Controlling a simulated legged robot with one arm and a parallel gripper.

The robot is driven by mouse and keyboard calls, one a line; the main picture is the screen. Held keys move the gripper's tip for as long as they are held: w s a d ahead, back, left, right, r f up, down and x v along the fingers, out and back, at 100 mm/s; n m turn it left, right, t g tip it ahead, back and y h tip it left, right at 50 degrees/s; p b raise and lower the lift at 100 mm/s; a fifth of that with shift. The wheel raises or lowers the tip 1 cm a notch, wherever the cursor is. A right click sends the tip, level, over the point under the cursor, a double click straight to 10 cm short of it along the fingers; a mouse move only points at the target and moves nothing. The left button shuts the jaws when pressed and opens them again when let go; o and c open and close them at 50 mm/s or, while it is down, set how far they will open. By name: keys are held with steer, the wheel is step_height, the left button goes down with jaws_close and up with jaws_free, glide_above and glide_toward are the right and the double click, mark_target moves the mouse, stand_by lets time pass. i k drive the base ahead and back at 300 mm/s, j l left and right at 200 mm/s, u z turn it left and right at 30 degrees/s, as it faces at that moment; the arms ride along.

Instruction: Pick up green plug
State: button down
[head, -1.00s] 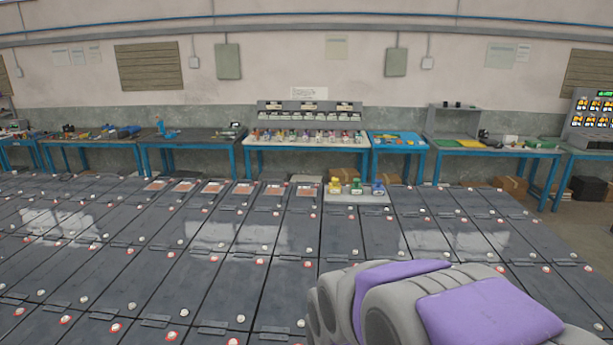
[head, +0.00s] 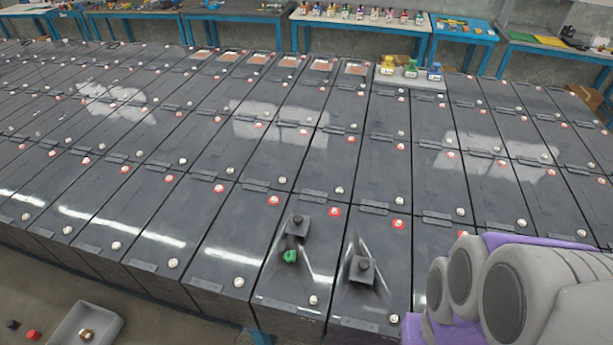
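A small green plug (head: 290,257) shows in the head view on a battery near the front edge of the rows. It sits just below a dark square block (head: 298,225) and appears to touch or lie close to it. Another dark block (head: 364,268) is on the battery to the right, with no green part visible. My arm, grey and purple, fills the lower right corner, to the right of the plug. My gripper's fingers are not visible.
Rows of dark batteries (head: 232,235) with red and white terminals fill the middle. A grey tray (head: 62,325) is at the lower left, beside a small red piece (head: 33,335). Yellow, green and blue bottles (head: 411,68) stand at the back. Blue-legged tables (head: 360,22) line the wall.

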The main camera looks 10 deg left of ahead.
mark_target(290, 255)
steer(key=u, duration=0.35)
steer(key=k+l+u, duration=0.1)
steer(key=u, duration=0.25)
steer(key=k+u, duration=0.15)
steer(key=u, duration=0.2)
